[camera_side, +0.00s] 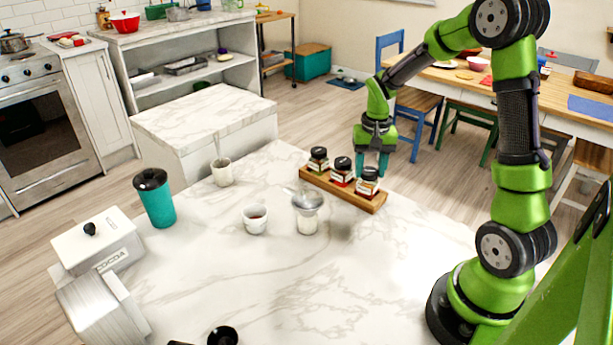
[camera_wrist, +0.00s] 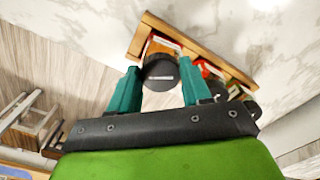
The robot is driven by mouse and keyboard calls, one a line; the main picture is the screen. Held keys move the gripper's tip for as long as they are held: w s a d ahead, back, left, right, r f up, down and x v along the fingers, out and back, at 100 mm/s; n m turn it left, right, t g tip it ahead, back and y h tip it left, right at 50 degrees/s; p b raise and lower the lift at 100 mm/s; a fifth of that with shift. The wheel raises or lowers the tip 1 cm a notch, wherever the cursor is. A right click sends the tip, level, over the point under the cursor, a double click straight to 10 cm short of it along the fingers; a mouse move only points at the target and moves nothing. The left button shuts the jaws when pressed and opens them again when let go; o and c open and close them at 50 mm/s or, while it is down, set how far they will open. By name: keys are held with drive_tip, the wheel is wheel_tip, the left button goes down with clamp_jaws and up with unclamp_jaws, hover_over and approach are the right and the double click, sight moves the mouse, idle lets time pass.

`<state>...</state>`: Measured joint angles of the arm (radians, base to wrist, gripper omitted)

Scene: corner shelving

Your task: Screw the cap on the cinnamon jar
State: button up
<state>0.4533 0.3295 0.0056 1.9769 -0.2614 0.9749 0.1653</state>
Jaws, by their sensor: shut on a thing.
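Several small spice jars with black caps and labels stand in a wooden rack (camera_side: 340,192) on the marble counter. I cannot read the labels, so I cannot tell which is cinnamon. My gripper (camera_side: 371,168) points down at the right-end jar (camera_side: 368,184). In the wrist view, the teal fingers of my gripper (camera_wrist: 160,88) stand on either side of that jar's black cap (camera_wrist: 160,70) and are shut on it. The jar's body is mostly under its cap there, and it is in the rack (camera_wrist: 150,35). The other jars (camera_side: 342,171) stand beside it.
A small metal-lidded jar (camera_side: 307,212) and a white cup (camera_side: 255,219) stand in front of the rack. The counter's front right is clear.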

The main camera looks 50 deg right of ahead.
drive_tip(key=shift+f, duration=0.1)
idle(0.3)
drive_tip(key=m, duration=0.3)
drive_tip(key=shift+m, duration=0.8)
drive_tip(key=shift+w+a+m, duration=0.1)
drive_tip(key=shift+w+m, duration=0.05)
drive_tip(key=shift+m, duration=2.15)
drive_tip(key=m, duration=0.4)
drive_tip(key=shift+m, duration=0.3)
